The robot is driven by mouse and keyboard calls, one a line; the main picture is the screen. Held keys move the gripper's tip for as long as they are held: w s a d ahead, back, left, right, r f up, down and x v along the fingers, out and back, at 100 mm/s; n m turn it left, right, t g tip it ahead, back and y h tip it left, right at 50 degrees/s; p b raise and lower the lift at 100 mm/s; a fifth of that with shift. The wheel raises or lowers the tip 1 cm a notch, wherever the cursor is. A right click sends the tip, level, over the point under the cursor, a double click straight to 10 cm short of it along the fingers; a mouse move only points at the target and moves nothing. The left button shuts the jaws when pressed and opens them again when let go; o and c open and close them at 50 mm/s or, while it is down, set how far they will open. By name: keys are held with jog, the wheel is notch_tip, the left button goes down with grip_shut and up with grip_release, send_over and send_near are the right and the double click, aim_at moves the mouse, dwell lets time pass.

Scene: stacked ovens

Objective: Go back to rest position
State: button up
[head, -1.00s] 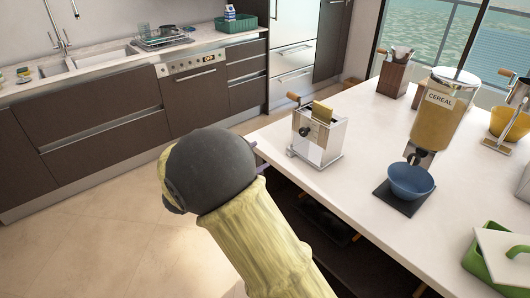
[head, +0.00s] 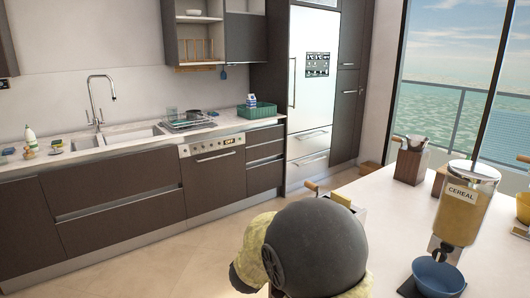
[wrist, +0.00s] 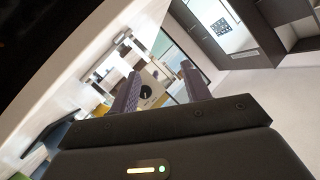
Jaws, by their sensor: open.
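My gripper (wrist: 158,92) shows in the wrist view with its two dark fingers apart and nothing between them. Beyond the fingers is the toaster (wrist: 146,92) on the island, seen tilted and at a distance. In the head view my arm fills the lower middle, its dark rounded joint standing in front of the island's near left corner. The gripper itself is hidden in the head view.
The white island top (head: 400,212) is at the right, with a cereal dispenser (head: 464,206) above a blue bowl (head: 437,278) and a utensil block (head: 411,161). Along the back wall run the sink counter (head: 62,157) and the fridge (head: 313,75). Floor (head: 150,268) between them is clear.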

jog(key=s+d+f+n+g+y, duration=0.2)
jog(key=s+d+f+n+g, duration=0.15)
jog(key=s, duration=0.45)
jog(key=s+d+f+n+g+y, duration=0.2)
jog(key=s+d+f+n+g, duration=0.15)
jog(key=s, duration=0.45)
jog(key=s+d+f+n+g+y, duration=0.25)
jog(key=s+n+g, duration=0.2)
jog(key=s, duration=0.45)
notch_tip(320, 180, up, 15)
jog(key=p, duration=1.5)
jog(key=shift+s+d, duration=0.25)
jog(key=shift+d, duration=0.2)
jog(key=shift+t, duration=0.25)
jog(key=shift+c, duration=1.2)
jog(key=shift+a, duration=0.1)
